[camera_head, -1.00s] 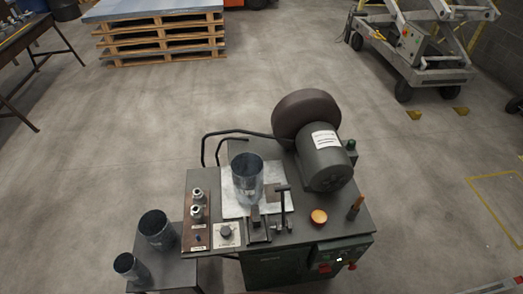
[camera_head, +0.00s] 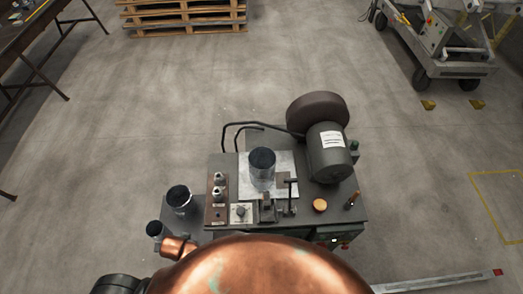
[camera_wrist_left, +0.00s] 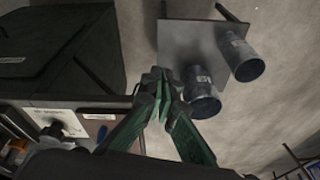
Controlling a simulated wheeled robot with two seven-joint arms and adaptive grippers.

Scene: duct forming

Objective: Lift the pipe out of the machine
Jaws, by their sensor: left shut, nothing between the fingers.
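The pipe (camera_head: 262,172), an open-topped grey metal cylinder, stands upright on a pale plate on top of the machine (camera_head: 330,205) in the head view. A small block and a lever stand just in front of it. My left gripper (camera_wrist_left: 160,78) shows in the left wrist view, with its green fingers shut and empty. It is near the small side table and the machine's edge, away from the pipe in the machine. My right gripper is in neither view.
Left of the machine, a side table (camera_wrist_left: 185,38) bears two other pipes, a larger one (camera_head: 179,200) and a smaller one (camera_head: 155,231). A round drum and motor (camera_head: 328,150) rise right of the pipe. Knobs and an orange button (camera_head: 320,205) crowd the machine top.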

